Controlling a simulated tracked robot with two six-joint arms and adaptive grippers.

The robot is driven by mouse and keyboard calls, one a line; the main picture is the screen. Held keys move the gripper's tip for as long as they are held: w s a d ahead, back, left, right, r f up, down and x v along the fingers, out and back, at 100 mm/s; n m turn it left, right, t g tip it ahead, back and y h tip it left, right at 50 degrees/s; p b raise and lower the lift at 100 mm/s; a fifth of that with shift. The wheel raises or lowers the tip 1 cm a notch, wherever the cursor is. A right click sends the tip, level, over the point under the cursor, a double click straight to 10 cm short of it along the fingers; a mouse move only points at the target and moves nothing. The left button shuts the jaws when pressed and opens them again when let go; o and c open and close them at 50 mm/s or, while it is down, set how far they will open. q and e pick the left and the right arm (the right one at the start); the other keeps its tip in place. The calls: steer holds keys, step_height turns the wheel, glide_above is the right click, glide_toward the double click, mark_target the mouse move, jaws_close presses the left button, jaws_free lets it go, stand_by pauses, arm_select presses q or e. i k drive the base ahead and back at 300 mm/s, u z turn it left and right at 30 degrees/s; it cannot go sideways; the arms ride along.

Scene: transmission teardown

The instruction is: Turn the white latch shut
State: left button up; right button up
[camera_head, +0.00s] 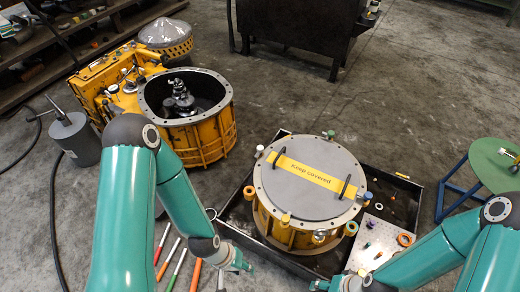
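A round yellow housing (279,231) with a grey lid (310,199) stands in a black tray. Small coloured latches sit around its rim. A whitish one (259,151) is at the rim's upper left; how far it is turned is too small to tell. My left gripper (241,264) is low in front of the housing, left of centre, apart from the whitish latch. My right gripper (326,285) is at the bottom edge, partly cut off. Neither visibly holds anything, and I cannot tell how far their fingers are apart.
The black tray (400,186) surrounds the housing. A perforated plate (377,241) with small parts lies at its right. An open yellow housing (205,139) stands at the upper left. Coloured sticks (177,268) lie on the floor. A green round table (493,163) is at the right.

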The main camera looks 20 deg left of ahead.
mark_target(260, 148)
steer(key=z, duration=0.8)
steer(key=i, duration=0.35)
steer(key=u, duration=0.1)
